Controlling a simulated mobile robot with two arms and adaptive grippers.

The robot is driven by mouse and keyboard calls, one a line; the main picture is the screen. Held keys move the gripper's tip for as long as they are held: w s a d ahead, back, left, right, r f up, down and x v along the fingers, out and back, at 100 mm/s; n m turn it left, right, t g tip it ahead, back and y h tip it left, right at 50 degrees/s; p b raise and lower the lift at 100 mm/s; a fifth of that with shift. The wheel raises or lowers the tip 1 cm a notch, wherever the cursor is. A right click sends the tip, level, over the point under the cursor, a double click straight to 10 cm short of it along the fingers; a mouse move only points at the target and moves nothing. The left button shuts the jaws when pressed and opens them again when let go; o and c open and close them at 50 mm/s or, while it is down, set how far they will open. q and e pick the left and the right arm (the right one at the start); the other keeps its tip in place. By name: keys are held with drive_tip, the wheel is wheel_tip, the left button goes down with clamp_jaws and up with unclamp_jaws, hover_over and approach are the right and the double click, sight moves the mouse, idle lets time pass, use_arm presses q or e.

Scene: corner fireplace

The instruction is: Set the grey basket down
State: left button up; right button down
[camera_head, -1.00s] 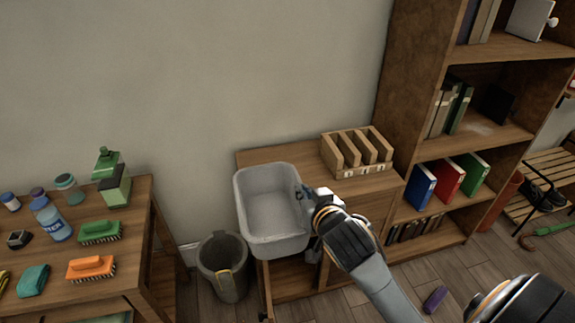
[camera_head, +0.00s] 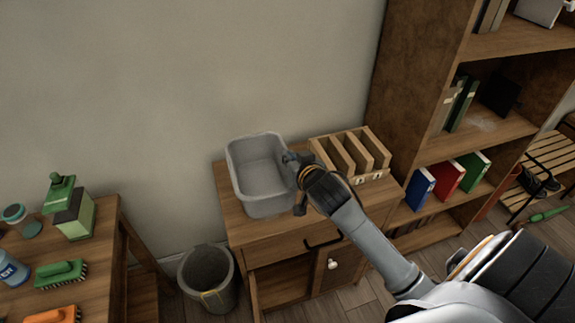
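The grey basket (camera_head: 262,184) is an open, empty-looking tub at the left part of the top of a small wooden cabinet (camera_head: 280,238). It looks upright and over the cabinet top; I cannot tell for sure whether its base rests on the wood. My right gripper (camera_head: 292,168) is at the basket's right rim, with its fingers at the rim. The wrist hides part of the fingers, but they appear closed on the rim. My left gripper is not in view.
A wooden sorter (camera_head: 350,153) stands just right of the basket. A tall bookshelf (camera_head: 415,95) rises at the right. A grey bin (camera_head: 208,277) stands on the floor left of the cabinet. A table (camera_head: 95,270) with bottles and brushes is at the left.

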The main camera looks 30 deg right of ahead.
drive_tip(key=w+d+f, duration=0.4)
drive_tip(key=w+f, duration=0.2)
drive_tip(key=f, duration=0.4)
drive_tip(key=shift+p, duration=0.45)
drive_tip(key=c, duration=1.5)
unclamp_jaws()
drive_tip(key=shift+f, duration=0.1)
drive_tip(key=v, duration=1.2)
drive_tip(key=shift+b, duration=0.3)
